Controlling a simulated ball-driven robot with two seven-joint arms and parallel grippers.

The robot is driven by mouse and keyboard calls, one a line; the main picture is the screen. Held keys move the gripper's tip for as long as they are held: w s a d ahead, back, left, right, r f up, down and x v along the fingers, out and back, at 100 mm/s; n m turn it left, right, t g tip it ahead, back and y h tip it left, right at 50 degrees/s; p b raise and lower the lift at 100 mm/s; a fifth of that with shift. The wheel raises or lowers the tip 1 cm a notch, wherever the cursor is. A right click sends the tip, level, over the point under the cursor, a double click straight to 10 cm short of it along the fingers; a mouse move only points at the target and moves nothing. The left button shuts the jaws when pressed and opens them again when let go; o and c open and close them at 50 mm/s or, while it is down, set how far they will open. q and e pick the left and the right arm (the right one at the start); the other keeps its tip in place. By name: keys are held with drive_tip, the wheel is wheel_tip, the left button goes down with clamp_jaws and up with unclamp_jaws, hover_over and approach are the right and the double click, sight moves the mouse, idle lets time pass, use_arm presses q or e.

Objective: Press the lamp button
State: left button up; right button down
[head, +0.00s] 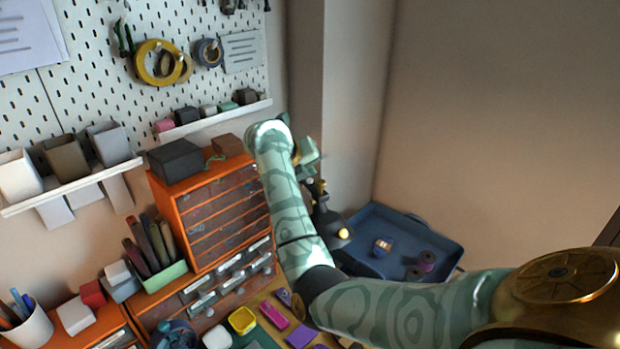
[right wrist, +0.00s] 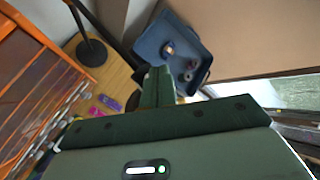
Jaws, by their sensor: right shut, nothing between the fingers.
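A dark lamp (head: 326,212) stands behind my right forearm, between the orange drawer cabinet and the blue tray. A small warm yellow glow shows low on it. In the right wrist view its black stem and round base (right wrist: 92,53) stand on the wooden table at the upper left. I cannot make out the button. My right gripper (head: 308,158) is raised near the lamp's top, partly hidden by my arm. In the right wrist view its green fingers (right wrist: 158,82) are together and empty, apart from the lamp base. My left gripper is not in view.
The orange drawer cabinet (head: 222,212) stands left of my right arm. A blue tray (head: 440,232) with several small items lies to the right. A yellow container (head: 242,320) and a pink item (head: 273,315) lie at the front. A pegboard (head: 100,95) covers the back wall.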

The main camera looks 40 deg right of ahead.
drive_tip(key=shift+r, duration=0.1)
wheel_tip(320, 180, up, 6)
drive_tip(key=p, duration=0.5)
drive_tip(key=shift+a+f, duration=0.1)
drive_tip(key=shift+f, duration=0.1)
idle(0.3)
